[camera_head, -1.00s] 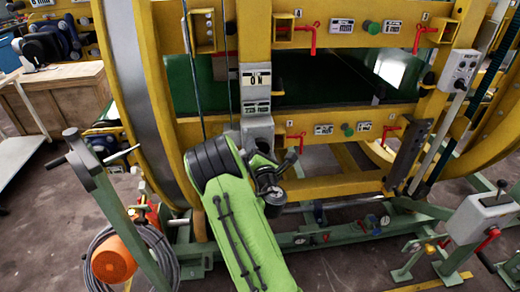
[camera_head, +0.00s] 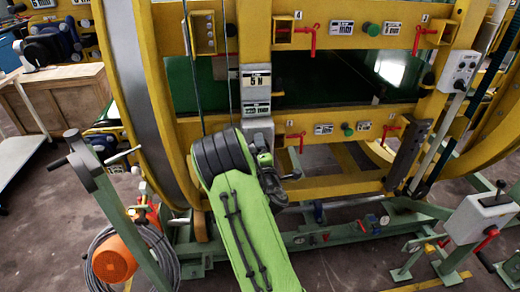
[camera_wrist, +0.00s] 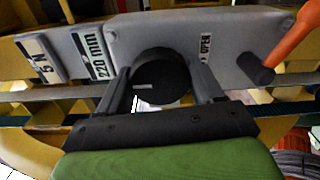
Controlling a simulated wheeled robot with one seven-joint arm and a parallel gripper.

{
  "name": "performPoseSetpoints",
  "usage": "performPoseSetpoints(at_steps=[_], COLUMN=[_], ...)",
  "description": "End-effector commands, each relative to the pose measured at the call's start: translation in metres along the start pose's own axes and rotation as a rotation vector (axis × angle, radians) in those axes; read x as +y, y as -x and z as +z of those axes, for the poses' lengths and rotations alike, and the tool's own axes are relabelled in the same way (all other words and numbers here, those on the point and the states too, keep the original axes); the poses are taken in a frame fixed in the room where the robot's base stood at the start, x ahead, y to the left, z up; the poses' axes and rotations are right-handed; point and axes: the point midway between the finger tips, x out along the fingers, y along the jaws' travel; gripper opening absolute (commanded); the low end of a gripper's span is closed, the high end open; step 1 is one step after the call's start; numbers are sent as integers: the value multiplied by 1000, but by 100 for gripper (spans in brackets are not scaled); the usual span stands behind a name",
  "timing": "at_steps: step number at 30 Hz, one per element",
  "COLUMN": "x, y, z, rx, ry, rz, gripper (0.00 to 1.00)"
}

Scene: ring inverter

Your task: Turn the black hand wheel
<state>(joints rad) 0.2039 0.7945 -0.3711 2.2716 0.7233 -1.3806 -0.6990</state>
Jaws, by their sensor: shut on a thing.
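The black hand wheel (camera_wrist: 158,72) is a round dark disc on a grey panel (camera_wrist: 235,75), in the middle of the wrist view. My gripper (camera_wrist: 160,92) is shut on it, one finger at its left side and one at its right. A short light mark shows on the wheel's face. In the head view my green arm and wrist cover the wheel, and the fingertips cannot be made out.
A black peg (camera_wrist: 255,68) and an orange bar (camera_wrist: 295,45) stand right of the wheel, near an "OPEN" label. Yellow beams (camera_head: 335,118) with red levers (camera_head: 297,140) surround the area. A green post (camera_head: 110,205) stands at left.

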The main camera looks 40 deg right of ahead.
Motion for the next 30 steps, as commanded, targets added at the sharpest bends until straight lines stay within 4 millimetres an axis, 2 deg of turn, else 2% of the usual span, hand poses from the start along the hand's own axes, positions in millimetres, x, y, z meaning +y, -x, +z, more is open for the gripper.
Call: performPoseSetpoints(at_steps=[12,29,30], x=[-2,-2,-2], y=[0,1,1], z=[0,0,0], rx=[-1,-1,-2], ry=[-196,-226,-225], rz=[-4,-6,-6], gripper=[36,36,70])
